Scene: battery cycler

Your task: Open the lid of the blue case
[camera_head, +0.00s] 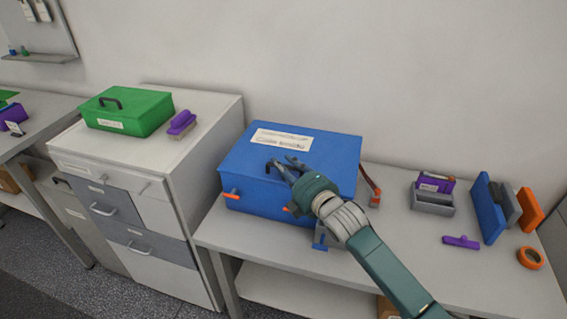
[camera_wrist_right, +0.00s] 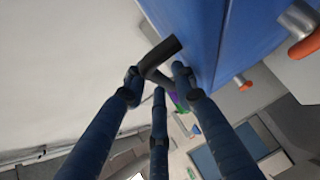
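The blue case (camera_head: 317,143) stands on the table with its lid down and a white label on top. A dark handle (camera_head: 272,165) is at its front edge; it also shows in the right wrist view (camera_wrist_right: 163,54). My right gripper (camera_head: 289,166) is at this handle. In the wrist view its fingers (camera_wrist_right: 158,80) are spread apart with the handle at and between their tips; firm contact cannot be made out. Orange-tipped latches (camera_head: 231,195) are on the case's front, one partly behind the gripper. My left gripper is not in view.
A green case (camera_head: 125,110) and a purple brush (camera_head: 182,122) are on the drawer cabinet at left. A grey holder (camera_head: 432,203), blue and orange upright pieces (camera_head: 488,208) and an orange tape roll (camera_head: 530,258) stand at right. The wall is close behind the blue case.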

